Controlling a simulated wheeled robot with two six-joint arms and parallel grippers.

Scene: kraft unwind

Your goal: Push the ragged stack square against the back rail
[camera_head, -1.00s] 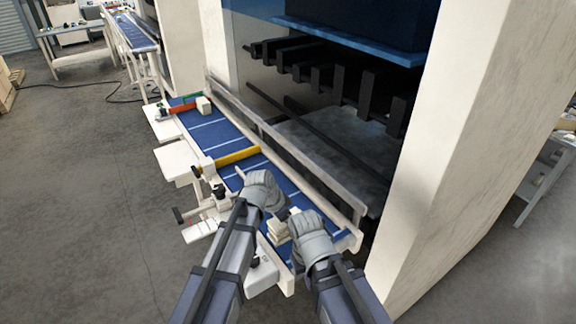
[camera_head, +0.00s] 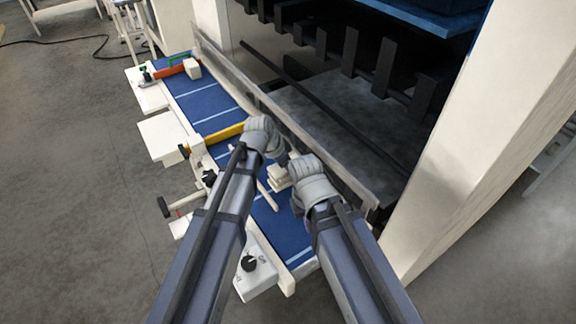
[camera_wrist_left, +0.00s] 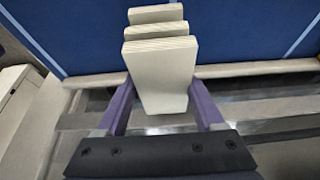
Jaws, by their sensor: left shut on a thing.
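The ragged stack (camera_head: 279,177) is a few cream, block-like pieces on the blue belt (camera_head: 292,240), between my two grippers. In the left wrist view the stack (camera_wrist_left: 160,75) shows stepped, uneven ends. My left gripper (camera_wrist_left: 162,88) has its purple fingers on both sides of the stack and is shut on it. In the head view my left gripper (camera_head: 284,157) reaches the stack from the left. My right gripper (camera_head: 296,163) is close on the stack's right; its fingers are too hidden to read. The grey back rail (camera_head: 216,72) runs along the belt's machine side.
A yellow bar (camera_head: 222,133) crosses the belt beyond my left gripper. A red-orange bar (camera_head: 170,71) and a cream block (camera_head: 193,69) are at the far end. A white box with a black knob (camera_head: 254,272) stands at the near edge. The dark machine opening lies behind the rail.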

